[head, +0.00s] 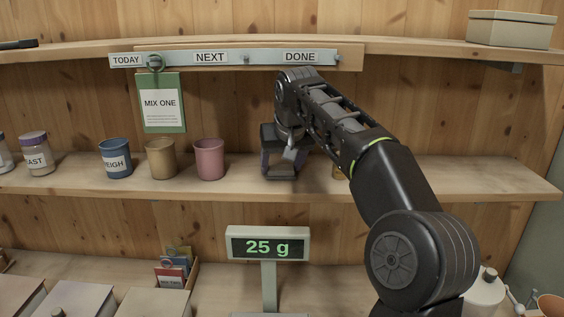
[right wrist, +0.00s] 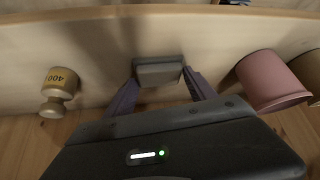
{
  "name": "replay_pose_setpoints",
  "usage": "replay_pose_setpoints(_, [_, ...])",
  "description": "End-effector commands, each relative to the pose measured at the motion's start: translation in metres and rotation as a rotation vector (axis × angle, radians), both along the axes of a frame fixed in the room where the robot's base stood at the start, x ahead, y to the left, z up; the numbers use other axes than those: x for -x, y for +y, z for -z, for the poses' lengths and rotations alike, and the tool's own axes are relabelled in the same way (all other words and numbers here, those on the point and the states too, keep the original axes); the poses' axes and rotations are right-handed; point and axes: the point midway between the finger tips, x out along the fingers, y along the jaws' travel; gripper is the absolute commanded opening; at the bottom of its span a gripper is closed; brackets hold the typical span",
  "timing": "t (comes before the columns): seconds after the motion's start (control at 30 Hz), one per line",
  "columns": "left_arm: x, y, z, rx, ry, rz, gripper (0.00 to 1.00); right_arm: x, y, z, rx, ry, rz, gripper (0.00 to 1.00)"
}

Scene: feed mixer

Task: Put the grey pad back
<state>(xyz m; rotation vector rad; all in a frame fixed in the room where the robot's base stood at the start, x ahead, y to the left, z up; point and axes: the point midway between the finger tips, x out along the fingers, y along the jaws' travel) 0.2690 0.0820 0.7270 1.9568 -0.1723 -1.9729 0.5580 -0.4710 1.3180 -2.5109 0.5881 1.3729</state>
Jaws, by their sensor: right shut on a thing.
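The grey pad (right wrist: 158,71) is between the two fingers of my right gripper (right wrist: 160,85) in the right wrist view. My right gripper (head: 280,168) is shut on it, at the middle shelf, right of the pink cup in the head view. The pad is low over the shelf board; I cannot tell whether it touches the wood. In the head view the gripper mostly hides the pad. My left gripper is in neither view.
The pink cup (head: 209,159) stands left of the gripper, with a tan cup (head: 161,159) and a blue cup (head: 115,158) beyond. A brass weight marked 400 (right wrist: 60,86) is on the gripper's other side. The scale display (head: 267,246) below reads 25 g.

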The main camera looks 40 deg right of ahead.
Motion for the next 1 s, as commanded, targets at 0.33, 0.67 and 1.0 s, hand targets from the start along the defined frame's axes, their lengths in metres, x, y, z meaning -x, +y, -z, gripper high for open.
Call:
replay_pose_setpoints(0.33, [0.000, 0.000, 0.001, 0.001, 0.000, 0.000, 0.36, 0.000, 0.000, 0.001, 0.000, 0.000, 0.000, 0.87])
replay_pose_setpoints(0.67, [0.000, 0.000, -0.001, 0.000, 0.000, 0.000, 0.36, 0.001, 0.001, -0.003, 0.000, -0.001, 0.000, 0.87])
replay_pose_setpoints(1.0, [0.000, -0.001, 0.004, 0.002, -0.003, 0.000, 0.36, 0.025, 0.013, -0.045, 0.001, -0.004, -0.002, 0.87])
